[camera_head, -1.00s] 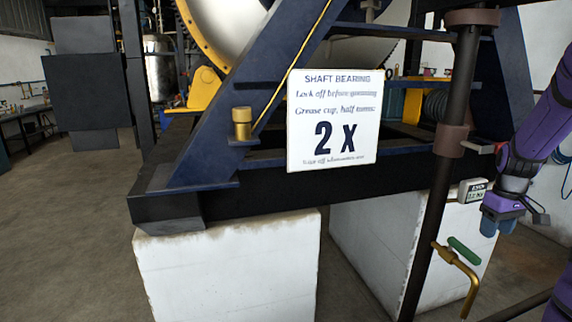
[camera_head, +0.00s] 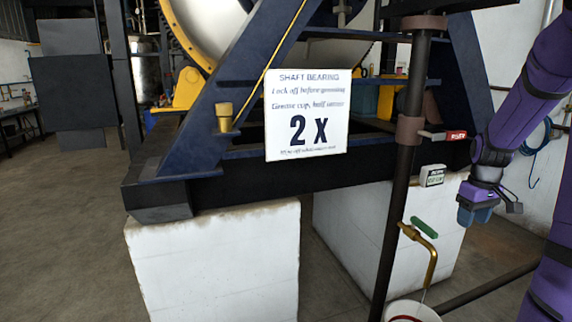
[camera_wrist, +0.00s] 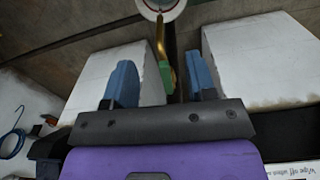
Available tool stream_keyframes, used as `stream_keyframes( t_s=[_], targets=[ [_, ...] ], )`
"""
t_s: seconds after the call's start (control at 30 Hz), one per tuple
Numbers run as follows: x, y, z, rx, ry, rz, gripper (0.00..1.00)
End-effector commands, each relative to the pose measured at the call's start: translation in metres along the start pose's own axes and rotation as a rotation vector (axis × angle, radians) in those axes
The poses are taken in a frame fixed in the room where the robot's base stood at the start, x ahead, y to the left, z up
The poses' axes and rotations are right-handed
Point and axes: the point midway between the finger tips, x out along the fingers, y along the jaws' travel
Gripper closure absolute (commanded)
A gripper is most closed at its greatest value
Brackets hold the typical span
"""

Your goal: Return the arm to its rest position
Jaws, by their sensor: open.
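My gripper (camera_head: 474,212) hangs at the end of my purple arm, at the right of the head view, beside the dark vertical pipe and in front of the right white block. In the wrist view my gripper (camera_wrist: 162,82) shows two blue fingers spread apart with nothing between them. A brass tap with a green handle (camera_wrist: 166,76) lies beyond the fingers there.
A shaft bearing sign (camera_head: 306,114) hangs on the blue frame. A brass grease cup (camera_head: 224,116) stands left of it. A dark pipe (camera_head: 397,200) carries a red-handled valve (camera_head: 442,136). The green-handled tap (camera_head: 425,228) is above a white bucket (camera_head: 411,311). Open floor (camera_head: 60,220) lies left.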

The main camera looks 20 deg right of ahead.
Motion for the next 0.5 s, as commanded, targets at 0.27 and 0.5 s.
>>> stream_keyframes(
  t_s=[0.27,0.5],
  targets=[
    [-0.029,-0.033,-0.004,-0.004,0.023,0.03,0.49],
    [-0.068,-0.083,-0.002,-0.009,0.068,0.066,0.49]
  ],
)
